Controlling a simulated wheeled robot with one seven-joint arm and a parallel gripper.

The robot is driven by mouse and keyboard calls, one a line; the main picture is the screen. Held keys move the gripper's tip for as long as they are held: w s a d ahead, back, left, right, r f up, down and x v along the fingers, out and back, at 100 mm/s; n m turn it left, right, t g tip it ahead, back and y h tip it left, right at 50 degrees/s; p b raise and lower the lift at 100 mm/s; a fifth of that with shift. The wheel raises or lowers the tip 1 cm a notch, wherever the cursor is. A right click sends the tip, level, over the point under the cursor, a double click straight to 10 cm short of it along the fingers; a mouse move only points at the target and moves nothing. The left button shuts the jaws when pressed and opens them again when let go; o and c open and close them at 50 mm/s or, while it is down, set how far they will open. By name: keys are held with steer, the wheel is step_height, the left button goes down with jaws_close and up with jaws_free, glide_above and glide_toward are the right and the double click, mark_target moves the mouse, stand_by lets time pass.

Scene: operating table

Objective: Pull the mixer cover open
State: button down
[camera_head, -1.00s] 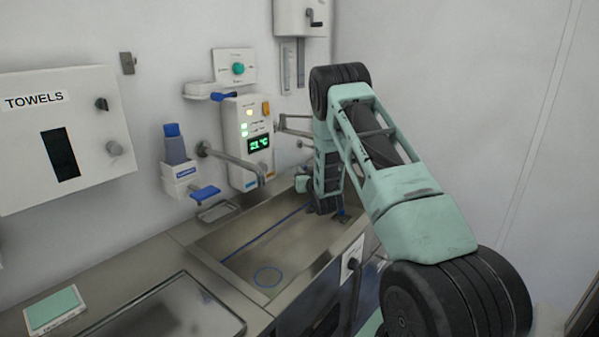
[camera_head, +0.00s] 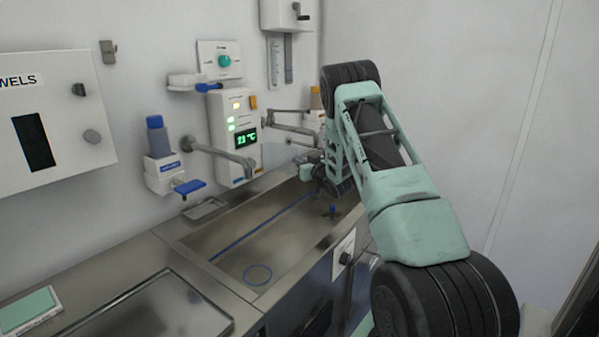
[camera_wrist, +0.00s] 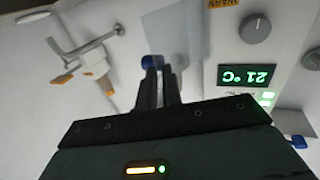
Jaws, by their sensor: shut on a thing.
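The mixer is a white wall panel (camera_head: 233,137) with a green 21 °C display, lit buttons and an orange button. In the wrist view its display (camera_wrist: 245,75) is upside down at the right. A translucent bluish pane (camera_wrist: 176,32), which looks like the mixer cover, stands beside the panel. A small blue piece (camera_wrist: 152,61) is at its edge. My gripper (camera_wrist: 158,70) is shut on the cover's edge at this blue piece. In the head view my gripper (camera_head: 308,171) is right of the panel, above the sink; its fingertips are too small to read.
The steel sink basin (camera_head: 226,262) is below, with a blue ring (camera_head: 257,275) in it. A towel box (camera_head: 75,140) hangs at left.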

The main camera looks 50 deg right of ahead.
mark_target(294, 156)
steer(key=shift+w+d+r+n+y+b, duration=0.1)
steer(key=shift+w+r+y+b, duration=0.05)
steer(key=shift+w+b, duration=0.45)
steer(key=shift+w+d+r+n+y+b, duration=0.1)
steer(key=shift+w+r+y+b, duration=0.1)
steer(key=shift+w+b, duration=0.4)
steer(key=shift+w+d+r+n+y+b, duration=0.1)
steer(key=shift+w+r+y+b, duration=0.05)
steer(key=shift+w+b, duration=0.45)
steer(key=shift+w+d, duration=0.1)
steer(key=shift+d, duration=0.25)
steer(key=shift+d+f, duration=0.1)
steer(key=c, duration=1.6)
jaws_free()
steer(key=o, duration=0.4)
steer(key=shift+d+f, duration=0.1)
steer(key=shift+f, duration=0.1)
steer(key=shift+w+d+f, duration=0.15)
steer(key=shift+w, duration=0.15)
steer(key=shift+w+d, duration=0.25)
steer(key=shift+d, duration=0.35)
steer(key=shift+s+a, duration=0.1)
